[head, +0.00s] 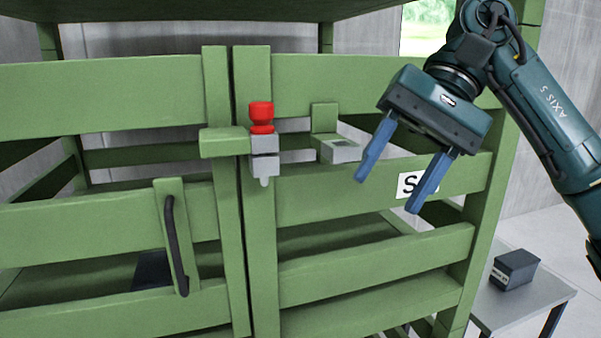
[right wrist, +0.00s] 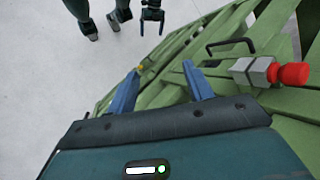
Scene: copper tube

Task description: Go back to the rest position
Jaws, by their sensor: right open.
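My right gripper (head: 391,177) is open and empty in the head view, at the upper right in front of the green crate frame. Its two blue fingers point down and left, and they also show in the right wrist view (right wrist: 159,90). A red knob (head: 261,116) sits on a grey latch (head: 264,158) at the middle posts, left of the gripper and apart from it. In the right wrist view the red knob (right wrist: 292,74) is to the right of the fingers.
The green slatted crate (head: 370,190) fills most of the head view. A black handle (head: 176,245) is at lower left, and a grey bracket (head: 338,150) is right of the latch. A side table (head: 520,305) with a dark box (head: 514,269) stands at lower right.

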